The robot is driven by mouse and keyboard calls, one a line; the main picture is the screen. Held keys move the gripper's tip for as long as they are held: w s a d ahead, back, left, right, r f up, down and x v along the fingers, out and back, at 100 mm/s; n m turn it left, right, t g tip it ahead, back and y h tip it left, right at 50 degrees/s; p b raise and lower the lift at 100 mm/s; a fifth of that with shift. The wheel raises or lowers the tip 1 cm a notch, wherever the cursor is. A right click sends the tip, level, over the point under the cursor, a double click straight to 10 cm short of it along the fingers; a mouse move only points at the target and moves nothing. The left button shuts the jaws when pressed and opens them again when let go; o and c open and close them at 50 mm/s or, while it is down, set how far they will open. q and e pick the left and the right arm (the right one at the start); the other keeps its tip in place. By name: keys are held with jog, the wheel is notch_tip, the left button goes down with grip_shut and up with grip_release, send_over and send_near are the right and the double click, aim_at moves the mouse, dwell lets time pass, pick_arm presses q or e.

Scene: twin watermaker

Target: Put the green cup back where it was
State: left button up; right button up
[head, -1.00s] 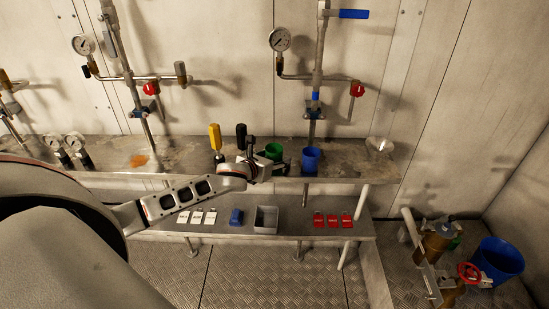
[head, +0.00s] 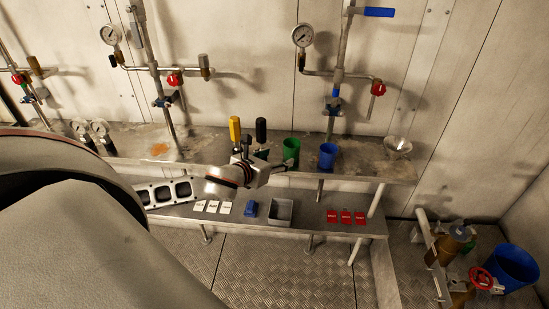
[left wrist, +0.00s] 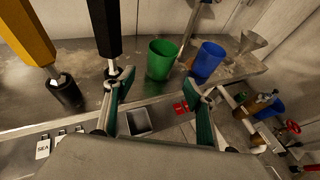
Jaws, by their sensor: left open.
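The green cup (head: 291,149) stands upright on the metal bench, just left of the blue cup (head: 327,156). In the left wrist view the green cup (left wrist: 161,60) shows beyond the fingertips, with the blue cup (left wrist: 208,60) to its right. My left gripper (head: 284,165) is at the bench's front edge, in front of the green cup. In the left wrist view its two fingers (left wrist: 158,80) are spread apart with nothing between them. My right gripper does not show.
Yellow (head: 234,128) and black (head: 261,130) handled tools stand left of the green cup. A metal funnel (head: 397,146) is right of the blue cup. The lower shelf holds a grey bin (head: 280,213), a blue block (head: 250,209), and white and red tags. Pipes rise behind.

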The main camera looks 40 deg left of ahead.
pick_arm(q)
jog(key=s+d+f+n+g+h, duration=0.2)
jog(key=s+d+f+n+h, duration=0.1)
jog(key=s+d+f+n, duration=1.8)
jog(key=s+d+n, duration=0.1)
jog(key=s+n, duration=0.1)
jog(key=n, duration=0.8)
jog(key=shift+s+g+h, duration=0.3)
jog(key=shift+h, duration=0.1)
jog(key=shift+f, duration=0.1)
